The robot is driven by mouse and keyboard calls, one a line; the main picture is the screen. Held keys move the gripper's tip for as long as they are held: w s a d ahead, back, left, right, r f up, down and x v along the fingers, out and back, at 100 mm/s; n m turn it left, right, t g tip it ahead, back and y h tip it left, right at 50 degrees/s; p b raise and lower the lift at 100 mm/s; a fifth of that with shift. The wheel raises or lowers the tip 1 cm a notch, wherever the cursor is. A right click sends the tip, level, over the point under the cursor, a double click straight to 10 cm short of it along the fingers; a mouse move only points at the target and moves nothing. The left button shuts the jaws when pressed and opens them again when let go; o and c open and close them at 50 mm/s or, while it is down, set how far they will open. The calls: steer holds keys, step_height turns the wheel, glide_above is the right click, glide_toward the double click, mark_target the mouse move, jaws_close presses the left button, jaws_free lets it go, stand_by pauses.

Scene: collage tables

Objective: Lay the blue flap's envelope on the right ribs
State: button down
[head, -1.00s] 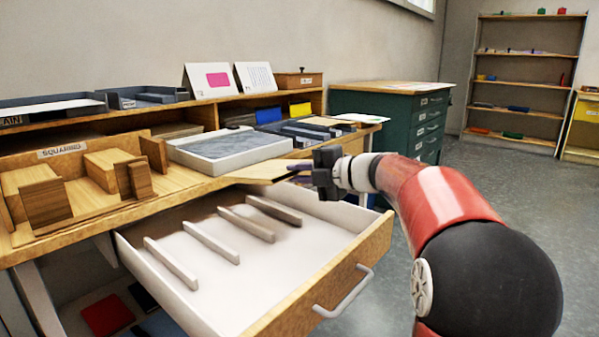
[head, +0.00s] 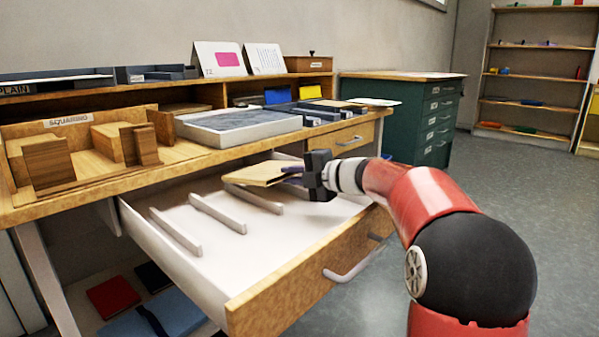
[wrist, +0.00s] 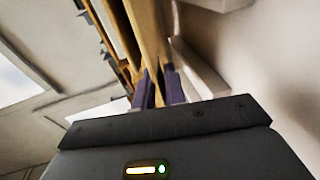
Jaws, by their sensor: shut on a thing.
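My gripper (head: 298,176) is shut on the edge of a tan envelope (head: 258,173) and holds it nearly flat over the right part of the open drawer (head: 255,290). No blue flap shows on the envelope. Pale ribs stand on the drawer floor: a left one (head: 175,232), a middle one (head: 217,213) and one further right (head: 258,201), just below the envelope. Whether the envelope touches a rib I cannot tell. In the wrist view the purple fingertips (wrist: 158,88) close on the envelope (wrist: 148,35), with a pale rib (wrist: 198,68) beside it.
The desk edge (head: 130,203) runs behind and above the drawer. A grey-topped tray (head: 238,128) and wooden blocks (head: 48,165) stand on the desk. The drawer front with its handle (head: 352,262) is on the near side. Red and blue flat items (head: 112,297) lie below left.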

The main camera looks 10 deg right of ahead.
steer(key=shift+w+a+f, duration=0.2)
steer(key=shift+w, duration=0.1)
steer(key=c, duration=1.4)
jaws_free()
steer(key=shift+o, duration=0.2)
steer(key=p+v, duration=0.1)
steer(key=v, duration=0.7)
steer(key=shift+a, duration=0.1)
